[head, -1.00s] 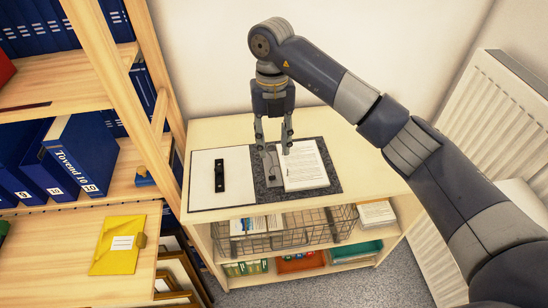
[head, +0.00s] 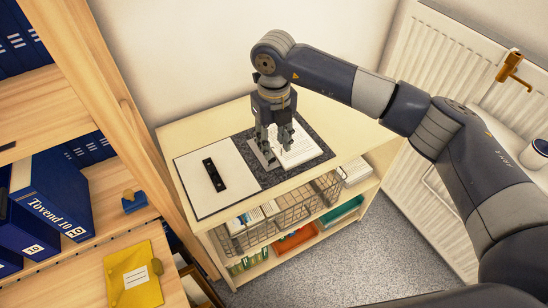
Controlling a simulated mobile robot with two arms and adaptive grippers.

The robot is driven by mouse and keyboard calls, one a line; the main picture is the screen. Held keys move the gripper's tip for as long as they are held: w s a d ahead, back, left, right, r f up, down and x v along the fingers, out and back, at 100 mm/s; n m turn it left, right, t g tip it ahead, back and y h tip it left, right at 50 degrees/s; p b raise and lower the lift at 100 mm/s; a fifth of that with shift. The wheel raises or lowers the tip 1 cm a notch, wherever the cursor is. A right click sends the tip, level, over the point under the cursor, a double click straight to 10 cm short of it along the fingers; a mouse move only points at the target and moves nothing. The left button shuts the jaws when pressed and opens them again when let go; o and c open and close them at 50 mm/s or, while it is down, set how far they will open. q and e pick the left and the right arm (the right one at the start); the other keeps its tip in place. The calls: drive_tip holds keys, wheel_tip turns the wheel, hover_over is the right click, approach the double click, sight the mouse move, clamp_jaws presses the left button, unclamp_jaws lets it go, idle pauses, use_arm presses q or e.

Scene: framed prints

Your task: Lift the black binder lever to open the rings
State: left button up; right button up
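An open binder lies flat on the low cabinet top. Its pale left cover (head: 201,188) carries a black oblong part (head: 214,175). Its dark speckled right side (head: 318,160) holds a stack of white printed pages (head: 300,151). A grey metal ring mechanism (head: 257,154) sits between the cover and the pages, partly hidden by my gripper. My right gripper (head: 274,146) points down over the mechanism and the near edge of the pages. Its fingers are apart, with nothing visibly held. I cannot tell whether they touch the mechanism. My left gripper is out of view.
The low cabinet (head: 186,136) has a wire basket (head: 290,210) of papers and coloured trays below. A wooden shelf with blue binders (head: 62,190) and a yellow envelope (head: 134,277) stands at the left. A white radiator (head: 440,60) is at the right. Wall behind is bare.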

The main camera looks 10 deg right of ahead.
sight(273, 160)
drive_tip(key=f, duration=0.4)
drive_tip(key=f+p, duration=0.1)
drive_tip(key=shift+a+f, duration=0.25)
drive_tip(key=shift+f, duration=0.75)
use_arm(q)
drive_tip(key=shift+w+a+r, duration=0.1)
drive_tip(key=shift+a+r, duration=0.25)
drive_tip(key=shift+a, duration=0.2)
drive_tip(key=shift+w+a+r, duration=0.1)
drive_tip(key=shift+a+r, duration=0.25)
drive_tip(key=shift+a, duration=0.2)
use_arm(e)
drive_tip(key=shift+f, duration=0.1)
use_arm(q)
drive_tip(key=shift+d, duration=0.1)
use_arm(e)
drive_tip(key=c, duration=0.7)
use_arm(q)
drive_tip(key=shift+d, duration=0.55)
use_arm(e)
clamp_jaws()
